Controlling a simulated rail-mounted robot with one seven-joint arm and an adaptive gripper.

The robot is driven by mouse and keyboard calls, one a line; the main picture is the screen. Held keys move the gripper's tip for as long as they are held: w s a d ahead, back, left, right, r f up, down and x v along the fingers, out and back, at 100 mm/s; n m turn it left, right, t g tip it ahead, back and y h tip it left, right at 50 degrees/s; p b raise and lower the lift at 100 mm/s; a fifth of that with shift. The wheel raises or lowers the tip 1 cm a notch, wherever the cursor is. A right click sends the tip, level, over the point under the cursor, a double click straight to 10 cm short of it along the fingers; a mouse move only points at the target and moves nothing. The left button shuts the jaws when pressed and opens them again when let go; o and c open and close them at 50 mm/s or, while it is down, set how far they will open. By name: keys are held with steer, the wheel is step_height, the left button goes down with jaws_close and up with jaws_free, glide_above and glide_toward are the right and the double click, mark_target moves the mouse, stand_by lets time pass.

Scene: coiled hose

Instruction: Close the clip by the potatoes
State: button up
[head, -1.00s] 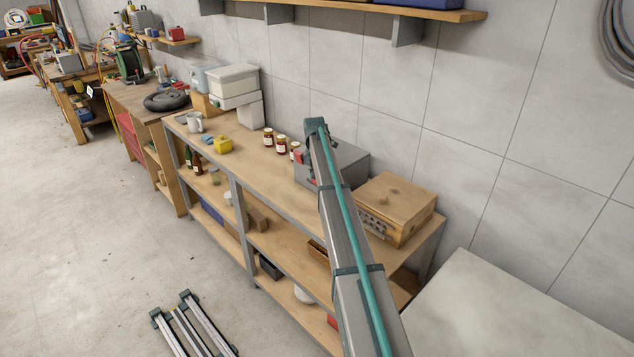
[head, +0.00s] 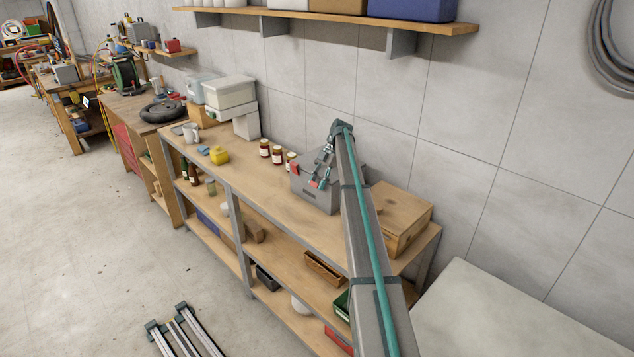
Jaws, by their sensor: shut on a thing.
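My gripper (head: 321,182) is small in the head view, at the end of my arm in front of the grey metal box (head: 318,200) on the bench top. Its jaws look shut on a small red piece (head: 313,184). That piece is too small for me to tell whether it is the clip. Another red spot (head: 294,169) shows at the box's upper left edge. I cannot make out any potatoes. My arm hides part of the box's right side and the bench behind it.
Several jars (head: 277,155) stand left of the box, with a yellow object (head: 219,156) and a mug (head: 190,132) farther left. A wooden case (head: 406,218) stands to the right. A wall shelf (head: 345,18) hangs above. The bench front (head: 270,200) is clear.

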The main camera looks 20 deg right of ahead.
stand_by(0.4)
steer(key=o, duration=1.1)
steer(key=shift+o, duration=0.2)
steer(key=shift+a+f, duration=0.1)
steer(key=shift+f, duration=0.05)
